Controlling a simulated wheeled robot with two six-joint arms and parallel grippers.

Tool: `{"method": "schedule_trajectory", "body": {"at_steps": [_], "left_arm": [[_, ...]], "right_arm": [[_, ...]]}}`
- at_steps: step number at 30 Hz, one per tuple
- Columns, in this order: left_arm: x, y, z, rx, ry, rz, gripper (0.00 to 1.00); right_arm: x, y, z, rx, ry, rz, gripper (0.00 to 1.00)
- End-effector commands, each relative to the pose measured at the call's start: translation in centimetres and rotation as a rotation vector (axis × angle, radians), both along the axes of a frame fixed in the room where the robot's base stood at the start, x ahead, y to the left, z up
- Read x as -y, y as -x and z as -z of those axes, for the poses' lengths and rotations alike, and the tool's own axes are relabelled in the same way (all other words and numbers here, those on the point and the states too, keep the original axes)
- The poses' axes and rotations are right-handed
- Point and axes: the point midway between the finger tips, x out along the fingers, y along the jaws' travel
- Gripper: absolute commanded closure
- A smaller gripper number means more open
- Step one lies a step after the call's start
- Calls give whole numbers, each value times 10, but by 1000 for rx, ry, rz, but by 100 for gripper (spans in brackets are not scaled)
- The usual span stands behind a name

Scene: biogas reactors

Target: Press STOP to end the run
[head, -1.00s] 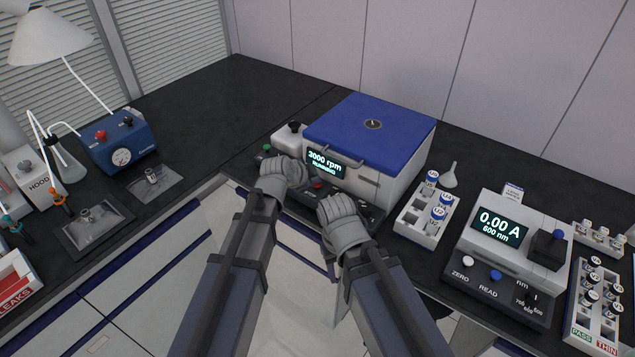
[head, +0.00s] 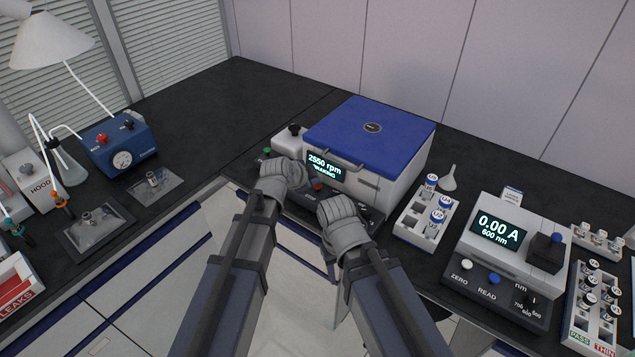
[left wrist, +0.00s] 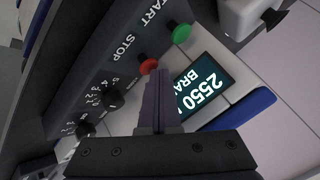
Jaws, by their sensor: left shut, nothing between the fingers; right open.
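The centrifuge (head: 395,165) has a closed blue lid and a white body. Its display (head: 324,166) reads 2550 rpm with a smaller word below, which starts "BRA" in the left wrist view (left wrist: 203,85). The red STOP button (left wrist: 148,66) and green START button (left wrist: 180,32) are on its dark front panel. My left gripper (head: 303,180) is at the panel near the red button. In the left wrist view its shut fingers (left wrist: 155,85) end right at the red button; whether they touch it I cannot tell. My right gripper (head: 325,208) is at the panel's front, its fingers hidden by the hand.
A photometer (head: 497,250) reads 0.00 A. A blue pump (head: 120,148) stands at the left.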

Motion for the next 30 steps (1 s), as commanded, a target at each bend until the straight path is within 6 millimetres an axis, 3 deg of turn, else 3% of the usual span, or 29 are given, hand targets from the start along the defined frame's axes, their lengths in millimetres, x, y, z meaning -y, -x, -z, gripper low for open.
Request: {"method": "schedule_trajectory", "body": {"at_steps": [6, 20, 30], "left_arm": [[0, 0, -14, 0, 0, 0, 100], [0, 0, -18, 0, 0, 0, 100], [0, 0, -50, 0, 0, 0, 100]], "right_arm": [[0, 0, -14, 0, 0, 0, 50], [0, 0, -18, 0, 0, 0, 50], [0, 0, -50, 0, 0, 0, 50]]}}
